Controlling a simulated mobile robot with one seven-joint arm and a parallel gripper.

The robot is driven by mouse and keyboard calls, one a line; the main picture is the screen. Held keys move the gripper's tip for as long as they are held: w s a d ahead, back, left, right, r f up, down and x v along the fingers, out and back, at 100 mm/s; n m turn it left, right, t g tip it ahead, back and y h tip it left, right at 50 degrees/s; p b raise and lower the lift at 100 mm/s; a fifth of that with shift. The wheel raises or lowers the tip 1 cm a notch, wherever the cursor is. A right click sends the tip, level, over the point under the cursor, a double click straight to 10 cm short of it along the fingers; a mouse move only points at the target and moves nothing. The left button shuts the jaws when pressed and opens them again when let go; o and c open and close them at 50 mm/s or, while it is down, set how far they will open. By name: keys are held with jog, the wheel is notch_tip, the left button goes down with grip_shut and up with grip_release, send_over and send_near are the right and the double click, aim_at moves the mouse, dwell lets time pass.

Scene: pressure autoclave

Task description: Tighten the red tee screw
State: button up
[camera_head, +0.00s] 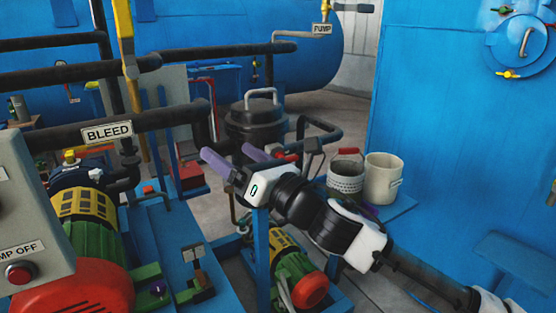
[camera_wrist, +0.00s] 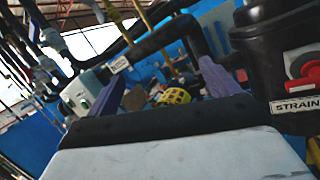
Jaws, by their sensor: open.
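The red tee screw (camera_wrist: 303,67) shows at the right of the wrist view, on the front of a black strainer (camera_wrist: 262,40) with a cut-off "STRAIN" label below. In the head view, the strainer (camera_head: 256,125) is a black lidded pot with a grey top handle. A small red part (camera_head: 288,158) shows just behind my gripper there; I cannot tell if it is the screw. My gripper (camera_head: 226,152) has its purple fingers apart and empty, pointing left in front of the strainer. In the wrist view, the fingers (camera_wrist: 162,75) are spread, with the screw outside them to the right.
Black pipes with a "BLEED" label (camera_head: 107,133) run at the left. A green and red pump (camera_head: 95,250) and a grey control box (camera_head: 28,215) stand front left. Two buckets (camera_head: 382,177) stand on a blue shelf right of the strainer. A large blue tank wall (camera_head: 450,130) closes the right.

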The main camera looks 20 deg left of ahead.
aim_at(280, 153)
jog(key=w+d+f+t+h, duration=0.55)
jog(key=w+d+f, duration=0.3)
jog(key=d, duration=0.35)
jog(key=shift+m+g, duration=0.3)
jog(key=shift+g, duration=0.05)
jog(key=p+x, duration=0.1)
jog(key=x, duration=0.3)
jog(key=p+x, duration=0.1)
jog(key=x, duration=0.4)
jog(key=p+x, duration=0.1)
jog(key=x, duration=0.3)
jog(key=shift+w+r, duration=0.15)
jog(key=shift+w, duration=0.4)
jog(key=c, duration=1)
